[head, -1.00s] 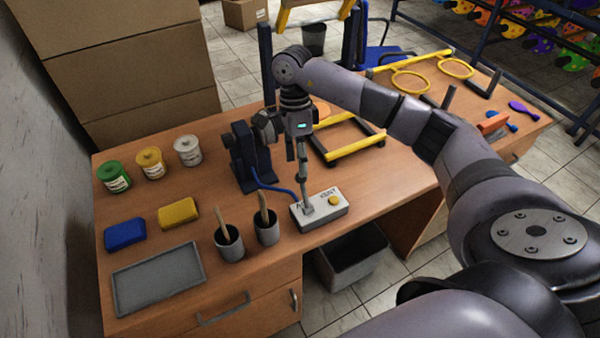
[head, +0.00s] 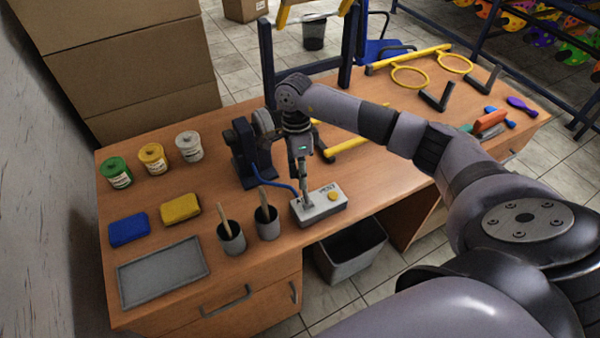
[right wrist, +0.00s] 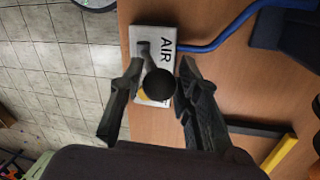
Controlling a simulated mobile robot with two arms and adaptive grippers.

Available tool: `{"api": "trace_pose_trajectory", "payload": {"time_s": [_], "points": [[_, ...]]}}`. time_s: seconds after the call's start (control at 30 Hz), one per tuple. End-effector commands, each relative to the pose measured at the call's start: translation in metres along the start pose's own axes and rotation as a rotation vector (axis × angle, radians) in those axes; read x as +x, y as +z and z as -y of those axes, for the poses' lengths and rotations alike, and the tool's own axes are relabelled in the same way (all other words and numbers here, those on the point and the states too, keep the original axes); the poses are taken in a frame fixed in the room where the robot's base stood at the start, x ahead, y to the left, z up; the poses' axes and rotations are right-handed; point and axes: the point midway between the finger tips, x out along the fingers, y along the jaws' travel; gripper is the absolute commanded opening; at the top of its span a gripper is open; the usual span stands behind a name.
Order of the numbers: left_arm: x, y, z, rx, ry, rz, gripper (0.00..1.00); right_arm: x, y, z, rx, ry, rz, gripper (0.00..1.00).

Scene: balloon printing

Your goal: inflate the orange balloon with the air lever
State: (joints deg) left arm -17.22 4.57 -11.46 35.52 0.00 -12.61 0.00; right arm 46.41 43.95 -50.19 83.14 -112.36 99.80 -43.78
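The white air box (head: 320,207), with a lever and a yellow button, sits near the front edge of the table. My right gripper (head: 303,182) points down over its left end. In the right wrist view, the lever's black ball knob (right wrist: 160,84) sits between the spread fingers of my right gripper (right wrist: 160,68). The fingers look open, with no clear grip on the knob. The box reads AIR (right wrist: 150,60). The dark blue stand (head: 243,152) with a grey round part stands behind the box, joined by a blue hose. I see no orange balloon now. My left gripper is out of view.
Two grey cups (head: 231,238) with brushes stand just left of the box. A grey tray (head: 162,274), sponges and paint jars (head: 152,158) lie farther left. A yellow-barred frame (head: 355,145) is partly behind my arm. A bin (head: 350,250) stands below the table edge.

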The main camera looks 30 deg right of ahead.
Motion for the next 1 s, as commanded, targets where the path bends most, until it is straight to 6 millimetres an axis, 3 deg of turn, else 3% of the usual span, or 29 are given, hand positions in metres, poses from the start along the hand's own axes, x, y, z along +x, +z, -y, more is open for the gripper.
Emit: {"api": "trace_pose_trajectory", "payload": {"time_s": [0.4, 1.0], "points": [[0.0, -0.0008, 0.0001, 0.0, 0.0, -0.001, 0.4, -0.0005, -0.0002, 0.0002, 0.001, -0.001, 0.0, 0.0], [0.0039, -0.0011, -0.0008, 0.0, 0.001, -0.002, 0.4, -0.0001, -0.0064, 0.0027, 0.002, -0.016, 0.003, 0.0]]}}
